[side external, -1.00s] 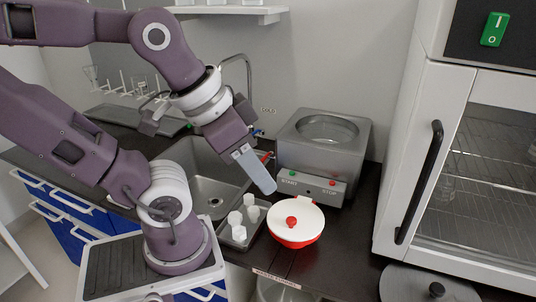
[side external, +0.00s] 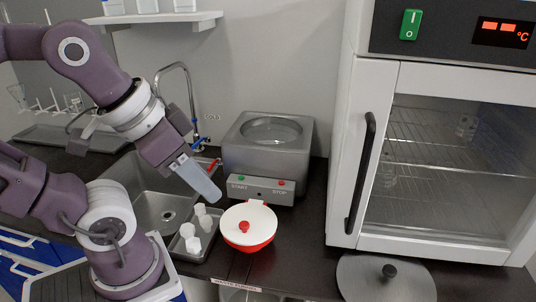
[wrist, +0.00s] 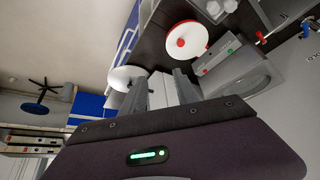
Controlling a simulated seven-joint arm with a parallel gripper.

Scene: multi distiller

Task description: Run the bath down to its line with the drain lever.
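The bath (side external: 268,152) is a grey steel box with a round opening on top, at the back of the counter. It also shows in the wrist view (wrist: 237,82). A red lever (side external: 214,164) sticks out at its left side, close to the sink; it also shows in the wrist view (wrist: 261,38). The water line cannot be made out. My gripper (side external: 208,187) hangs in front of the bath's left part, below and apart from the lever. In the wrist view my gripper (wrist: 160,88) has its two fingers apart with nothing between them.
A red pot with a white lid (side external: 247,225) stands before the START/STOP panel (side external: 259,188). A small tray (side external: 184,248) with white cups is left of it. The sink (side external: 150,190) lies left, a glass-door oven (side external: 445,165) right. A grey round lid (side external: 365,283) lies in front.

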